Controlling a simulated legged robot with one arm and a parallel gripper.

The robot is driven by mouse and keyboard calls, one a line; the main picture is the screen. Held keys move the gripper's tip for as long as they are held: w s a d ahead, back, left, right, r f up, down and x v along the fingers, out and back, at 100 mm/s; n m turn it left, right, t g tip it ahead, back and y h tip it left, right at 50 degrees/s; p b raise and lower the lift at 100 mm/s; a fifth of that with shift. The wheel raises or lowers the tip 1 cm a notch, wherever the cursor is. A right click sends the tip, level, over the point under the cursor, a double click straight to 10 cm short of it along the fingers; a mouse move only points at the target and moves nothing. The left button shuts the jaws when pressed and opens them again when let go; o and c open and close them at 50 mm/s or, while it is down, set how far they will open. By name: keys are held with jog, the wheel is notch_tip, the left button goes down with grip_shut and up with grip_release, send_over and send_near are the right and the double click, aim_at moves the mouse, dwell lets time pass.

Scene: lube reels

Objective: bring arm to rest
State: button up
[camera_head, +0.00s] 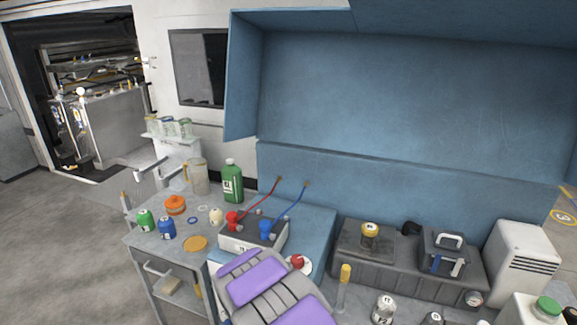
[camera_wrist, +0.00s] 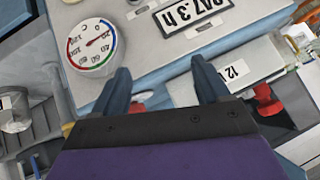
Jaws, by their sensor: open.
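My arm, grey with purple panels, reaches up from the bottom middle of the head view. Its far end lies in front of the white box with red and blue fittings (camera_head: 238,244); the fingers cannot be made out there. In the wrist view my gripper (camera_wrist: 161,80) is open, its two dark blue fingers apart with nothing between them. Beyond the fingers is a pale panel (camera_wrist: 140,55) with a round dial (camera_wrist: 92,46) and a plate of black lettering (camera_wrist: 191,14). I cannot tell whether the fingers touch the panel.
A green bottle (camera_head: 232,182), a clear jug (camera_head: 199,177), an orange container (camera_head: 175,205) and small green and blue jars (camera_head: 166,228) stand on the left bench. A dark case (camera_head: 352,262) lies right of my arm. A blue hood (camera_head: 400,100) overhangs the bench. Open floor (camera_head: 60,260) lies left.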

jog(key=s+d+r+n+g+y, duration=0.1)
jog(key=s+d+r+g, duration=0.2)
jog(key=s+d+r, duration=0.45)
jog(key=s+d+r+n+g, duration=0.1)
jog(key=s+d+r, duration=0.4)
jog(key=s, duration=0.8)
jog(key=s+d+r+n+g, duration=0.1)
jog(key=s+d+r+g, duration=0.3)
jog(key=s, duration=0.9)
jog(key=s+d+r+n+g+h, duration=0.1)
jog(key=s+d+r, duration=0.4)
jog(key=s, duration=0.8)
jog(key=shift+d+r+n+g, duration=0.4)
jog(key=shift+d+n+g, duration=0.25)
jog(key=shift+g, duration=0.35)
